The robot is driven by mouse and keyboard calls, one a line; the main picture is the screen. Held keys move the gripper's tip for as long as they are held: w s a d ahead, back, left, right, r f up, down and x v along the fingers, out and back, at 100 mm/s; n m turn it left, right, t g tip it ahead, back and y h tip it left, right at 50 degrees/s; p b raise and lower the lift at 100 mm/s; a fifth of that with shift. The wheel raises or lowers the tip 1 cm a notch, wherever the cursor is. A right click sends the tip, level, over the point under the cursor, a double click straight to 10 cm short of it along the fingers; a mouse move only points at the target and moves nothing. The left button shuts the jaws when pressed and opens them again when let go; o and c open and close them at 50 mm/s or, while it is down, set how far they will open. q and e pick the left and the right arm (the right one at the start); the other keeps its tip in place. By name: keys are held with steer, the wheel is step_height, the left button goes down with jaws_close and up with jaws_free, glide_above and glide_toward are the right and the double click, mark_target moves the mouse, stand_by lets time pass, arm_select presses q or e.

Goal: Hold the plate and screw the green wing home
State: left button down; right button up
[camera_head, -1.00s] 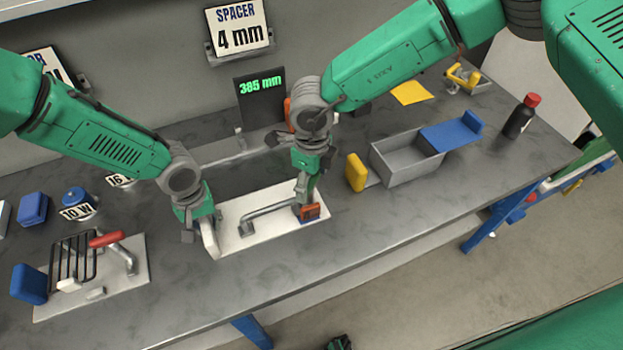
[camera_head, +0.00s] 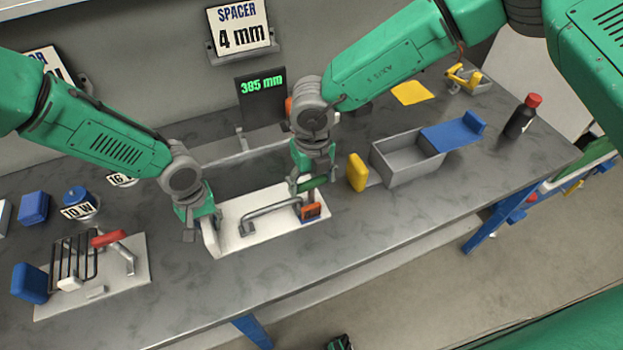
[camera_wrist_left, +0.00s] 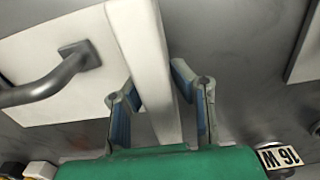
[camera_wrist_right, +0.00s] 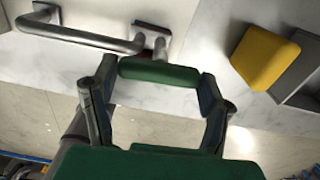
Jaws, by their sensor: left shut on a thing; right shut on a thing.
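The white plate (camera_head: 275,236) lies on the bench with a grey bent handle (camera_head: 268,211) on it. My left gripper (camera_head: 203,232) is shut on the upright white edge at the plate's left end; the left wrist view shows this edge (camera_wrist_left: 147,60) between the fingers (camera_wrist_left: 157,95). My right gripper (camera_head: 311,180) is over the plate's right end. It is shut on the green wing (camera_wrist_right: 160,72), a rounded green bar that also shows in the head view (camera_head: 315,184). What is under the wing is partly hidden.
A grey open bin (camera_head: 408,165) and a yellow block (camera_head: 357,172) stand right of the plate. A dark display (camera_head: 261,93) reads 385 mm behind. A second plate (camera_head: 120,287) with a rack and red-gripped handle lies at left. The bench front is clear.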

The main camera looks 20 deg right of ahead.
arm_select(q)
steer(key=shift+a+f, duration=0.15)
steer(key=shift+a, duration=0.3)
arm_select(e)
steer(key=shift+w+d+f, duration=0.1)
steer(key=shift+w+d, duration=0.05)
steer(key=shift+d, duration=0.25)
steer(key=o, duration=1.2)
arm_select(q)
steer(key=shift+d, duration=0.3)
arm_select(e)
steer(key=shift+a, duration=0.2)
arm_select(q)
steer(key=shift+s+d, duration=0.1)
arm_select(e)
step_height(320, 180, up, 12)
arm_select(q)
steer(key=c, duration=1.3)
jaws_free()
